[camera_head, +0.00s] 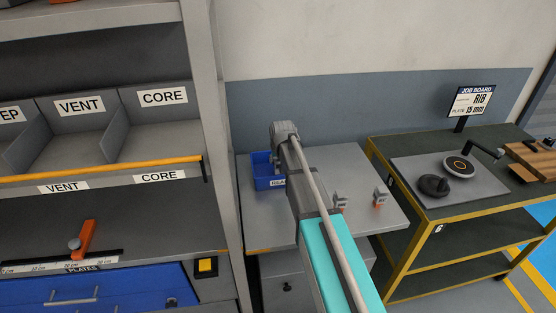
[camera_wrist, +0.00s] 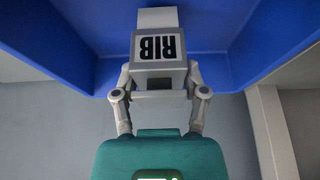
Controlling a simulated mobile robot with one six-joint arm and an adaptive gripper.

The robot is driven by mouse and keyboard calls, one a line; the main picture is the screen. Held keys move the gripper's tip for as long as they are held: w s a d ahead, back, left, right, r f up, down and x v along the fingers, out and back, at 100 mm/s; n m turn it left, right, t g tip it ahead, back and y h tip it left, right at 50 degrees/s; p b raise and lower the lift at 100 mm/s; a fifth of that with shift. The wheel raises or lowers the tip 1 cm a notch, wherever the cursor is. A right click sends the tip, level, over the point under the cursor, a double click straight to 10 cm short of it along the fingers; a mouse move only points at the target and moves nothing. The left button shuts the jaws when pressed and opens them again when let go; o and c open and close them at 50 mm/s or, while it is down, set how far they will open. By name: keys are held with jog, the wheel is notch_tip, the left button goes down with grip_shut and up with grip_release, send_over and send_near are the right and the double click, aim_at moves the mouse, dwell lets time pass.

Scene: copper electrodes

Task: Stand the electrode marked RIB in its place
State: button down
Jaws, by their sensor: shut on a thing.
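The electrode marked RIB (camera_wrist: 158,48) is a grey block with a white label, seen upside down in the wrist view, with a paler part above it. My gripper (camera_wrist: 160,80) is shut on this block, one finger on each side. Blue walls (camera_wrist: 90,25) surround the block's upper part in the wrist view; I cannot tell whether it touches them. In the head view my arm reaches over the grey table beside a blue bin (camera_head: 271,182) with a partly hidden label. My gripper and the held electrode are hidden behind my arm there.
Left is a shelf (camera_head: 100,170) with VENT and CORE bays. Right is a dark bench with a plate (camera_head: 470,195), round parts and a job board (camera_head: 471,101) reading RIB, 15 mm.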

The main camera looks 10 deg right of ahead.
jog(key=shift+f+b, duration=0.45)
dwell(0.5)
jog(key=shift+c, duration=0.2)
grip_release()
jog(key=shift+r, duration=0.15)
notch_tip(320, 180, up, 8)
jog(key=p, duration=0.8)
jog(key=shift+r+p, duration=0.2)
jog(key=shift+p, duration=0.15)
jog(key=shift+s, duration=0.1)
dwell(0.4)
jog(key=s+d+f+g, duration=0.1)
jog(key=s+g, duration=0.3)
jog(key=s, duration=2.5)
jog(key=shift+s+f, duration=0.2)
jog(key=shift+s, duration=0.05)
